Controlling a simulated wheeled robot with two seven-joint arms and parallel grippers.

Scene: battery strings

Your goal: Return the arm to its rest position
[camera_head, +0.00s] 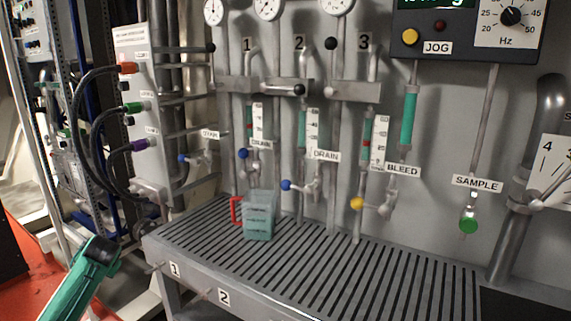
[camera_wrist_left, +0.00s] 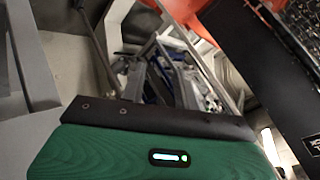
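A green and black part of my left arm (camera_head: 85,272) shows at the lower left of the head view, in front of and left of the grated bench. It is clear of the bench and the pipework. No gripper fingers can be made out there. In the left wrist view a green, dark-edged casing with a small lit indicator (camera_wrist_left: 170,157) fills the bottom; it looks like part of my own body. No fingers or held thing show in that view. My right arm and right gripper do not show in either view.
The slatted bench (camera_head: 222,299) carries a clear teal-tinted jug (camera_head: 258,222) with a red handle (camera_head: 236,210). Behind it are valves, gauges and a panel with a JOG button (camera_head: 410,37). Black cables (camera_head: 84,120) loop at the left. A red floor area (camera_head: 30,245) lies at lower left.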

